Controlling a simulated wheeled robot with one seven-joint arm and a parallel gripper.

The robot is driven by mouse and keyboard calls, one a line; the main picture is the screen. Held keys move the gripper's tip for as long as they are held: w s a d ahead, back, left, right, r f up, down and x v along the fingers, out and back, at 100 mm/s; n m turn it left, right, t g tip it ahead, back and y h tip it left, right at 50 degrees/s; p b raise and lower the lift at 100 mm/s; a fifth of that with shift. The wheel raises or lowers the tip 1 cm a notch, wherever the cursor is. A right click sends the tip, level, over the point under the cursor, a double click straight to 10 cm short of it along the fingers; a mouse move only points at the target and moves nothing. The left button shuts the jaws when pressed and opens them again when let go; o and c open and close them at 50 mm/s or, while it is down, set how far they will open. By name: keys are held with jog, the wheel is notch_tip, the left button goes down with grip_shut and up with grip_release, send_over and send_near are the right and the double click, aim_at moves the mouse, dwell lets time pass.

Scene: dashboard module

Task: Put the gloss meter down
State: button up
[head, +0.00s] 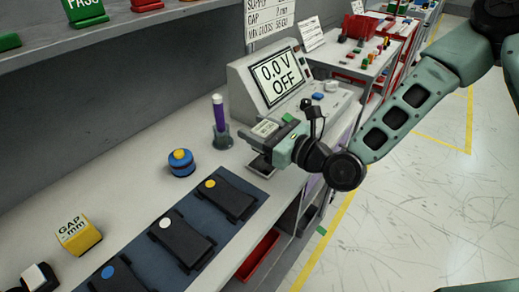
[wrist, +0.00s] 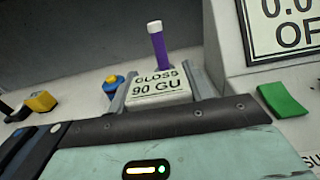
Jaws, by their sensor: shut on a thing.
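The gloss meter (head: 265,128) is a small pale box. Its label reads "GLOSS 90 GU" in the wrist view (wrist: 158,87). My gripper (head: 272,143) is shut on it, with one grey finger on each side in the wrist view (wrist: 159,92). The meter is near the bench's front edge, in front of the supply unit. Its underside is hidden in the wrist view, and I cannot tell whether it touches the bench (head: 150,190).
The supply unit (head: 240,88) reads "0.0 V OFF". A purple tool in a holder (head: 220,115) and a blue knob with a yellow top (head: 181,163) stand left of the meter. Black modules (head: 180,240) lie on a dark blue mat (head: 262,197). A yellow gap gauge (head: 78,235) stands farther left.

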jog(key=shift+f, duration=2.55)
jog(key=shift+f, duration=0.2)
jog(key=o, duration=1.1)
jog(key=shift+o, duration=0.2)
